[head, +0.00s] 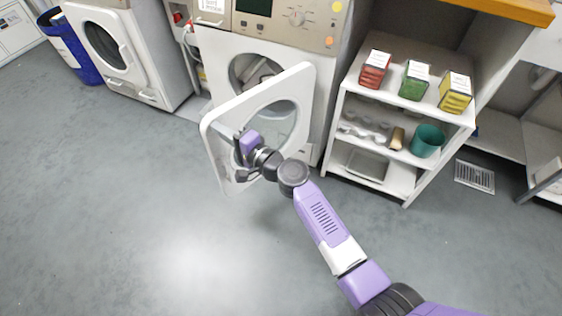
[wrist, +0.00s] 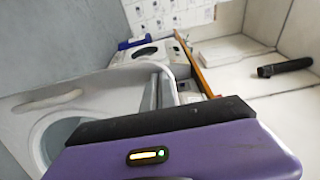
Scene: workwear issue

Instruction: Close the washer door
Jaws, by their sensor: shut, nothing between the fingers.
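The washer (head: 275,46) is white with a beige control panel and a round drum opening. Its white square door (head: 250,99) with a round window stands swung open towards me. My gripper (head: 240,158) is shut and empty at the door's near, left part, in front of its window side. It overlaps the door in the head view, and I cannot tell whether it touches. The wrist view shows my purple gripper housing (wrist: 190,150) large in front, with a white door-like panel (wrist: 28,105) with a round window at left. The fingertips are hidden there.
A second white machine (head: 150,60) with a closed round door stands at left, beside a blue bin (head: 75,55). A white shelf (head: 340,140) with red, green and yellow boxes and a teal cup (head: 427,140) stands right of the washer. The grey floor at left is clear.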

